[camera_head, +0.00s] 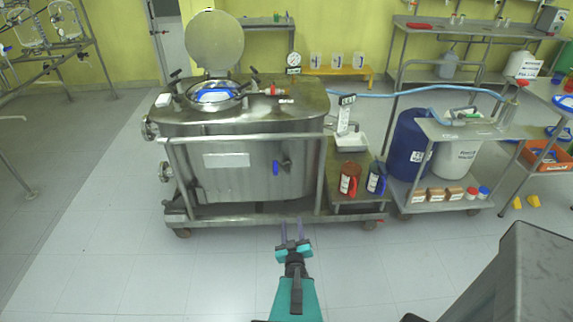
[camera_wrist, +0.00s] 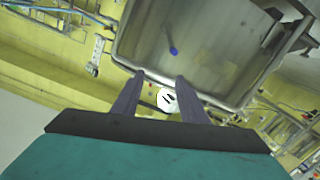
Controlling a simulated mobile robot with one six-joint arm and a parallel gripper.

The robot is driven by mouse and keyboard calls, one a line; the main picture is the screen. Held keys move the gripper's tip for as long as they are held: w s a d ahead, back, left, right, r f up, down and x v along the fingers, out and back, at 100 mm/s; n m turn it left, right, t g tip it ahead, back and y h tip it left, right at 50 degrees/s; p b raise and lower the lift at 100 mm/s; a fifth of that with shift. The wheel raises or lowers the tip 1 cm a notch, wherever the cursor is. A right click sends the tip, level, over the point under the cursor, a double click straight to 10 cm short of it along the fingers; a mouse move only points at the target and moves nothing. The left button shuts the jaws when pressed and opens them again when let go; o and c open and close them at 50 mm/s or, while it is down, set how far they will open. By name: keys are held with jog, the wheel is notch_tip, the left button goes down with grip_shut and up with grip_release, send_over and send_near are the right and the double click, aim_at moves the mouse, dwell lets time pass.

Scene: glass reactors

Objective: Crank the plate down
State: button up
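A round grey plate (camera_head: 215,42) stands raised, like an open lid, behind the round opening on top of the steel vessel (camera_head: 240,170). I cannot tell for sure that it is the task's plate. Two handwheels, an upper one (camera_head: 150,128) and a lower one (camera_head: 165,171), sit on the vessel's left side. A blue-handled valve (camera_head: 282,166) is on its front. My gripper (camera_head: 292,226) is open and empty, low in front of the vessel and apart from it. In the wrist view my gripper (camera_wrist: 155,82) points towards the steel vessel (camera_wrist: 205,40) with its fingers apart.
A low stand (camera_head: 357,206) with red and blue bottles adjoins the vessel's right. A steel cart (camera_head: 445,208) with a blue drum (camera_head: 408,145) stands further right. A grey block (camera_head: 500,280) fills the lower right. The floor (camera_head: 110,240) in front and left is clear.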

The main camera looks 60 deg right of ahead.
jog(key=shift+w+a+f, duration=0.1)
jog(key=shift+w, duration=0.05)
jog(key=c, duration=0.7)
jog(key=w+a+f+y, duration=0.1)
jog(key=w+f, duration=0.1)
jog(key=w+a+f+y, duration=0.1)
jog(key=w+a+f, duration=0.1)
jog(key=shift+w+a+f+n+y, duration=0.2)
jog(key=shift+f+n+y, duration=0.1)
jog(key=shift+y, duration=0.1)
grip_shut()
jog(key=w+a+f+n+g+y, duration=0.1)
jog(key=a+f+g+y, duration=0.15)
jog(key=a+f, duration=0.45)
jog(key=w+a+f+n+g+y, duration=0.2)
jog(key=a+f+y, duration=0.15)
jog(key=a, duration=0.75)
jog(key=w+a+f+n+g+y, duration=0.15)
jog(key=a+f+y, duration=0.3)
jog(key=a, duration=0.45)
jog(key=s+a+r+n+g, duration=0.2)
jog(key=s+a+g, duration=0.7)
jog(key=s+a, duration=0.5)
jog(key=a+y, duration=0.1)
jog(key=a, duration=0.3)
jog(key=shift+s+a+r+n+g, duration=0.25)
jog(key=shift+s+r+n+g, duration=0.05)
jog(key=shift+r+n+g, duration=0.1)
jog(key=shift+s, duration=0.1)
